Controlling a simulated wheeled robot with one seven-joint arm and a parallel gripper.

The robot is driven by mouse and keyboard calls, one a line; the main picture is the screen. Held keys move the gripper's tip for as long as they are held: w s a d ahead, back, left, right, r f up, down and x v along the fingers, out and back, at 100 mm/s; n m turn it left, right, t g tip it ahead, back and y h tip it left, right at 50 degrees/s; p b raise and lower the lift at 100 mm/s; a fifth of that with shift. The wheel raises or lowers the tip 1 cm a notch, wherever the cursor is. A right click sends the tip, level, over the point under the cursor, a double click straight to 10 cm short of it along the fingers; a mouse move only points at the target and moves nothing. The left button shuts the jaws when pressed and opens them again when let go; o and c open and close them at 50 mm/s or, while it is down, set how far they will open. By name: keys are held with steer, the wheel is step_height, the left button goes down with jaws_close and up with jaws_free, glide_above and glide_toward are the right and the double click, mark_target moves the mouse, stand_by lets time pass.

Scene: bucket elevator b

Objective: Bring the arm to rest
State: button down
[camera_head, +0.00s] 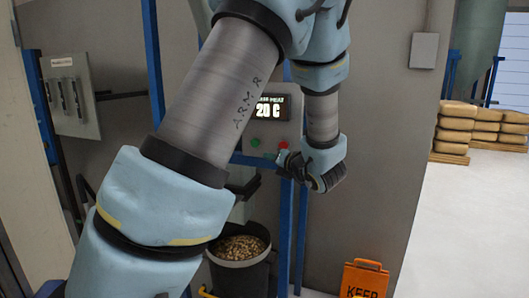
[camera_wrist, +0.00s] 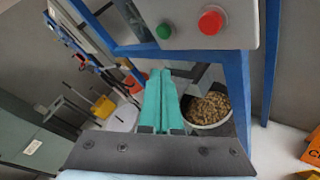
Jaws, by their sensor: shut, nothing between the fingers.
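My gripper (camera_wrist: 161,80) shows in the wrist view as two teal fingers side by side, shut with nothing between them. It points past the lower edge of a grey control panel (camera_wrist: 190,22), toward a bucket of pellets (camera_wrist: 208,108) seen to its right. In the head view my arm reaches across the middle and bends down at the wrist, just right of the same control panel (camera_head: 268,112). My fingertips cannot be made out clearly there.
The panel has a green button (camera_wrist: 164,31) and a red button (camera_wrist: 211,22). Blue frame posts (camera_head: 302,235) stand close to my wrist. An orange sign (camera_head: 364,279) stands at the lower right. Stacked sacks (camera_head: 475,128) lie far right, with open floor before them.

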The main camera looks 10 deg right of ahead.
steer(key=s+a+f+n+g+y, duration=0.2)
steer(key=s+a+f+n+g, duration=0.15)
steer(key=a+n, duration=0.35)
steer(key=s+a+f+n+g+y, duration=0.1)
steer(key=s+a+f+n+g, duration=0.3)
steer(key=a, duration=0.5)
steer(key=s+a+f+n+g+h, duration=0.1)
steer(key=s+n+g+h, duration=0.2)
steer(key=n, duration=1)
steer(key=s+a+f+n+g+h, duration=0.1)
steer(key=s+n+h, duration=0.4)
steer(key=n, duration=0.9)
steer(key=s+a+g, duration=0.1)
steer(key=s+g, duration=0.1)
steer(key=s, duration=0.1)
steer(key=shift+s+f, duration=0.15)
